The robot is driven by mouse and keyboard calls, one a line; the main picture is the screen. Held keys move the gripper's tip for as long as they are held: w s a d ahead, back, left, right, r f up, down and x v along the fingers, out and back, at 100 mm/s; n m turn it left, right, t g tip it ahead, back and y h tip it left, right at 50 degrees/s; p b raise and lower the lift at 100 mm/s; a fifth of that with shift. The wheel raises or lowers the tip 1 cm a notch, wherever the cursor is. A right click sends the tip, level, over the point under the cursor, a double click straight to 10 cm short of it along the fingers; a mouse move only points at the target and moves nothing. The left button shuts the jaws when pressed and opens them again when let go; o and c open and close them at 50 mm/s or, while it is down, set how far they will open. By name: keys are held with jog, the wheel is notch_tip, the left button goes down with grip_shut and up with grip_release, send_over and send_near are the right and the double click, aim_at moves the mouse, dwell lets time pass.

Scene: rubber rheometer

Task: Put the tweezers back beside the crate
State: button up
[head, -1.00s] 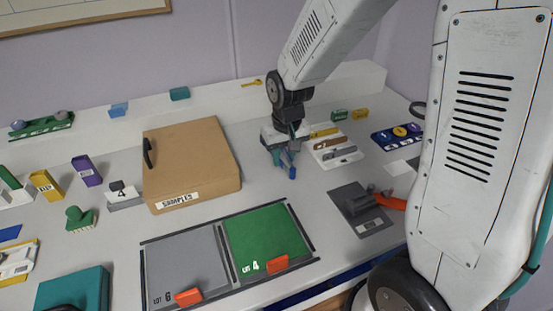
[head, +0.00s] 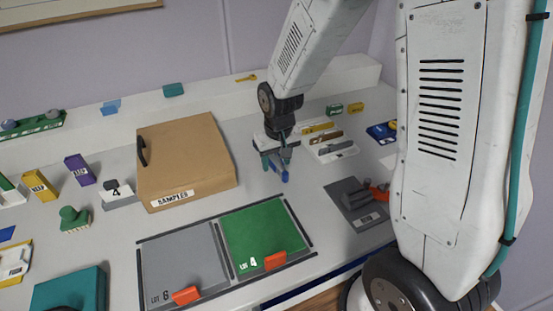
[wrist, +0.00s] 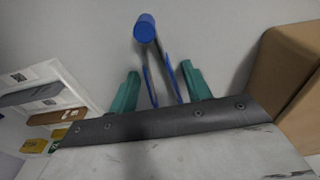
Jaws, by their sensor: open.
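The tweezers (wrist: 146,30) are blue at one end with two prongs and show between my fingers in the wrist view. In the head view only a small blue part (head: 284,176) shows below the gripper. My gripper (head: 276,161) is open, its teal fingers (wrist: 160,88) on either side of the prongs with gaps visible. The tweezers seem to be at the grey bench top; whether they touch it is hard to tell. The crate (head: 190,150) is a tan box labelled SAMPLES, left of my gripper; its side (wrist: 290,75) is at right in the wrist view.
A white tray (head: 338,155) with several tools is right of my gripper. Grey and green lot mats (head: 262,235) lie in front, with orange tags. A dark grey plate (head: 352,203) lies at front right.

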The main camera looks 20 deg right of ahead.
jog(key=shift+r, duration=0.1)
notch_tip(320, 180, up, 12)
jog(key=s, duration=0.1)
jog(key=s+d+r, duration=0.1)
jog(key=s+r, duration=0.3)
jog(key=s, duration=0.8)
jog(key=s+d+r, duration=0.2)
jog(key=s+r, duration=0.3)
jog(key=s, duration=0.6)
jog(key=shift+s+r, duration=0.3)
jog(key=shift+s, duration=0.1)
